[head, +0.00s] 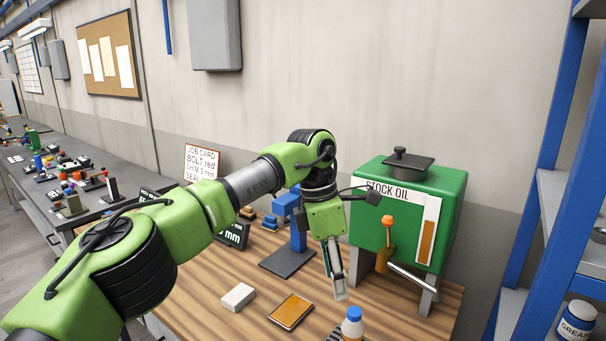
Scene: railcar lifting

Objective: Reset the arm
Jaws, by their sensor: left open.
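My left arm reaches in from the lower left, green with black joints, and bends down at the wrist. My left gripper (335,285) points down over the wooden bench, just left of the green oil tank. Its jaws are open, and I see nothing between them. My right gripper is not in view.
The green stock oil tank (451,200) stands on grey legs with an orange-knobbed tap. On the wooden bench (215,318) are a white block (238,297), an orange-topped pad (291,311), a blue-capped bottle (352,325) and a blue stand (297,235). Blue shelving (560,160) rises at right.

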